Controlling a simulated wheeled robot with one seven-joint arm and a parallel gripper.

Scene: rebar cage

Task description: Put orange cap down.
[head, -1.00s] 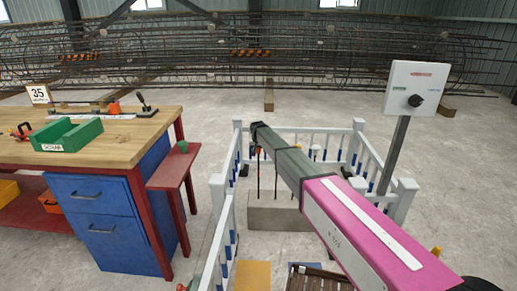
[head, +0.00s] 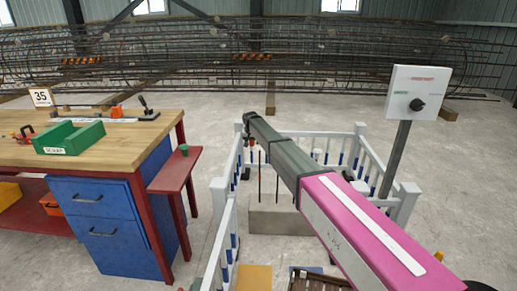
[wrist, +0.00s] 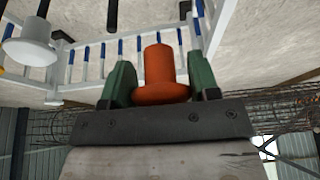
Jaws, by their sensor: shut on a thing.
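The orange cap (wrist: 160,72) shows in the wrist view between the two green fingers of my gripper (wrist: 155,82), a flanged shape with a narrower round stem. My gripper is shut on it. In the head view my gripper (head: 249,141) hangs at the far end of my arm, small and dark, and the cap is hard to make out there. It is in the air inside the white railing, left of two upright bare bars (head: 261,178) on a concrete block (head: 278,220).
A white cap (wrist: 30,48) is near my gripper in the wrist view. White railings (head: 217,200) with blue parts surround the block. A wooden workbench (head: 120,142) with a green tray (head: 75,139) and a red side shelf (head: 176,170) bearing a green cap (head: 184,149) stand left.

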